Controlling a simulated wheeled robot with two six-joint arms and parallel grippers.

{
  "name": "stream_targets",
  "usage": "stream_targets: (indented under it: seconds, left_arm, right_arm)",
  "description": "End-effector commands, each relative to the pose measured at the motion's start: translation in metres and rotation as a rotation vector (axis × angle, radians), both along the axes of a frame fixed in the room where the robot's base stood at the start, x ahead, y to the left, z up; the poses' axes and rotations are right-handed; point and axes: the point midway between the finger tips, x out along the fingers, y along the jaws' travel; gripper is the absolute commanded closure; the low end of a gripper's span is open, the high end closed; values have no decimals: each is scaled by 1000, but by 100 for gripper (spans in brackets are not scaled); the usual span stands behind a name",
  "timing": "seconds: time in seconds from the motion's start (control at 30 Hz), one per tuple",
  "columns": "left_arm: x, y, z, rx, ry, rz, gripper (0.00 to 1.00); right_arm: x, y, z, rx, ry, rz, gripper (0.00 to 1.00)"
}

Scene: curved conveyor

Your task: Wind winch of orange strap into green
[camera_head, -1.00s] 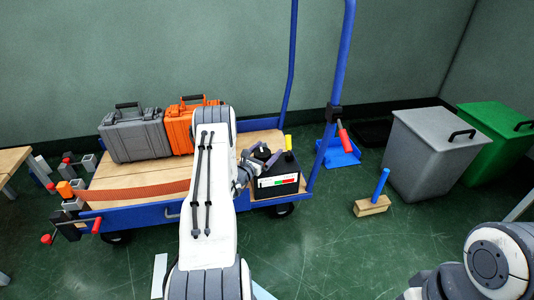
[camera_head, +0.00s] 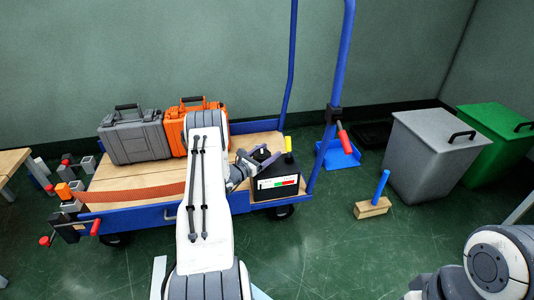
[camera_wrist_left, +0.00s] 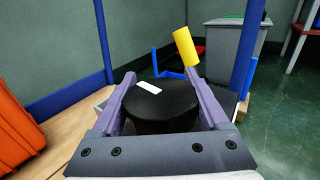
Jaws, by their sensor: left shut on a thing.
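The black winch box (camera_head: 279,188) stands at the right end of the cart, with a white, green and red scale on its front. My left gripper (camera_head: 262,157) is shut on the black round knob (camera_wrist_left: 163,103) on top of the box. In the left wrist view its two fingers lie on either side of the knob, which bears a white mark (camera_wrist_left: 149,87). A yellow-tipped lever (camera_wrist_left: 185,46) stands just beyond the knob. The orange strap (camera_head: 135,194) runs along the cart's front and passes behind my left arm. I see no clear pointer on the scale.
A grey case (camera_head: 133,137) and an orange case (camera_head: 178,129) stand at the back of the wooden cart deck (camera_head: 122,176). Blue cart posts (camera_head: 338,82) rise behind the winch. A brush (camera_head: 373,206), a grey bin (camera_head: 428,160) and a green bin (camera_head: 497,137) are to the right.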

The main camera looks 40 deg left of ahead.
Motion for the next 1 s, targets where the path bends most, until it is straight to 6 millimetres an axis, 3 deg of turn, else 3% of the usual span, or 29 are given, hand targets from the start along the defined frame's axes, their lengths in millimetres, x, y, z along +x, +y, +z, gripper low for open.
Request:
stream_targets:
  seconds: [0.37, 0.6, 1.0]
  left_arm:
    - [-3, -9, -6, 3, 0, -346, 78]
    - [-6, -15, -8, 3, 1, -567, 78]
    - [-12, -22, -6, 1, 2, -812, 78]
  right_arm:
    - [0, 0, -29, 0, 0, 0, 30]
    - [0, 0, -58, 0, 0, 0, 30]
    - [0, 0, -102, 0, 0, 0, 30]
